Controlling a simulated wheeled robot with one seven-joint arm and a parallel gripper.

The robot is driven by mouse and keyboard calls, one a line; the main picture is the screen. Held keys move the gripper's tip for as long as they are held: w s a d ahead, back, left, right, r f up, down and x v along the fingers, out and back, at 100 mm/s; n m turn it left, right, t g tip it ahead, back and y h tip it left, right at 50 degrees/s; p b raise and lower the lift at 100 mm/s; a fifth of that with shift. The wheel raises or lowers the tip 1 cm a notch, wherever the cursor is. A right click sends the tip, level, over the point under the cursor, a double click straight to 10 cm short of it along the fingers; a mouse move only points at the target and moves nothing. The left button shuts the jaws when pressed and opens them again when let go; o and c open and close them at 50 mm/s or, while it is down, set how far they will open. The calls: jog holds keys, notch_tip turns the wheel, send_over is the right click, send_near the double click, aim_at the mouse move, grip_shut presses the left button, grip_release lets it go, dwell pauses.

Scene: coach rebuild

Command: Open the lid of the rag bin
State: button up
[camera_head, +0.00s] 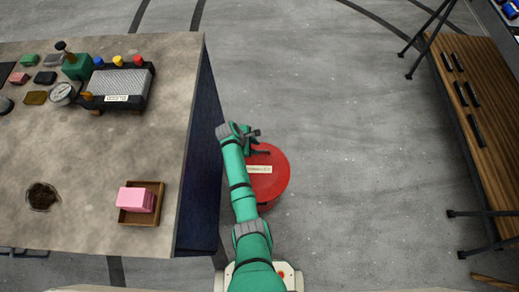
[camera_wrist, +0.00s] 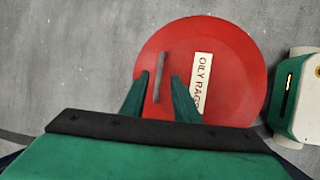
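The rag bin (camera_head: 273,182) is a round red can standing on the floor just right of the workbench. Its flat red lid (camera_wrist: 225,70) looks closed and carries a cream label reading OILY RAGS (camera_wrist: 201,80). A thin dark grey handle bar (camera_wrist: 161,65) sits on the lid, left of the label in the wrist view. My gripper (camera_wrist: 160,76) is open, and its two green fingers show on either side of the handle in that view. I cannot tell whether they touch it. In the head view my gripper (camera_head: 258,143) covers the bin's upper left edge.
The workbench (camera_head: 120,165) on the left holds a pink block (camera_head: 136,199) in a wooden tray, a gauge and several tools. A wooden table (camera_head: 475,110) with dark handles stands far right. The floor (camera_head: 350,130) between is clear.

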aim_at(262, 151)
jog(key=shift+x, duration=2.4)
jog(key=shift+a, duration=0.1)
jog(key=shift+c, duration=0.7)
jog(key=shift+s, duration=0.1)
grip_shut()
